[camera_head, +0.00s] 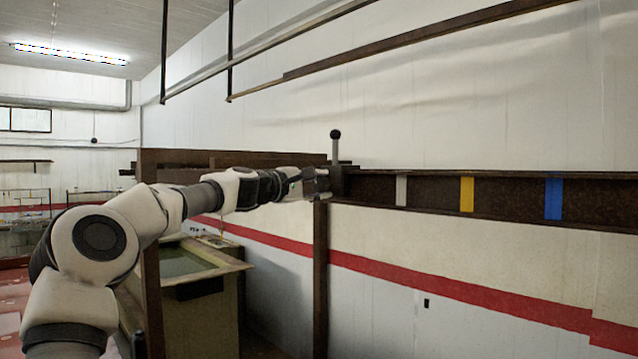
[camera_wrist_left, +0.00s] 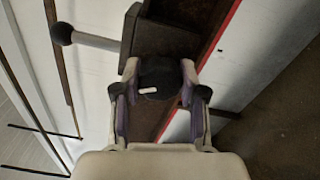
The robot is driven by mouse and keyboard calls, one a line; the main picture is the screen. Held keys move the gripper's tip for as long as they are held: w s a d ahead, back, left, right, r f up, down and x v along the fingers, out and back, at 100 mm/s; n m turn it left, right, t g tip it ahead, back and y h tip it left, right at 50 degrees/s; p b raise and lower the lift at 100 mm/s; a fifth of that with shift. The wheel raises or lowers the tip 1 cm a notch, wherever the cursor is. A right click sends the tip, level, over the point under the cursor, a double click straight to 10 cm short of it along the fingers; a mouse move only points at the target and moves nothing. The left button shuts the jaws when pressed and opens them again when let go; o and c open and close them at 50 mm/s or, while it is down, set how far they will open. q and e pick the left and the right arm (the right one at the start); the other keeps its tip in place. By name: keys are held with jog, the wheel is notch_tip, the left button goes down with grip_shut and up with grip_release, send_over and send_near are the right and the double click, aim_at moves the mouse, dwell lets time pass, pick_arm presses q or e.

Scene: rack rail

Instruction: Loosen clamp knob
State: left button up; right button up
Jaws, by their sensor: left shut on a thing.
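The clamp knob (camera_wrist_left: 155,72) is dark and round with a short white mark. It sits between the two fingers of my left gripper (camera_wrist_left: 158,92) in the left wrist view, and the fingers are shut on its sides. In the head view my left gripper (camera_head: 316,184) reaches the left part of the rail and hides the knob. The dark clamp block (camera_wrist_left: 168,40) lies behind the knob. A grey lever (camera_head: 336,150) with a black ball end stands upright above the block; it also shows in the left wrist view (camera_wrist_left: 95,41). My right gripper is out of view.
A dark brown rail (camera_head: 430,192) runs right along the wall, with grey (camera_head: 401,190), yellow (camera_head: 467,194) and blue (camera_head: 553,199) bands. A dark post (camera_head: 321,280) stands below the gripper. An open tank (camera_head: 215,268) stands at lower left.

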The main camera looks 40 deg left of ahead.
pick_arm(q)
jog(key=n, duration=0.5)
jog(key=shift+r, duration=0.15)
dwell(0.3)
jog(key=o, duration=1)
jog(key=shift+o, duration=0.7)
notch_tip(320, 180, up, 9)
jog(key=shift+r, duration=0.1)
jog(key=shift+a+r, duration=0.2)
jog(key=shift+w, duration=0.1)
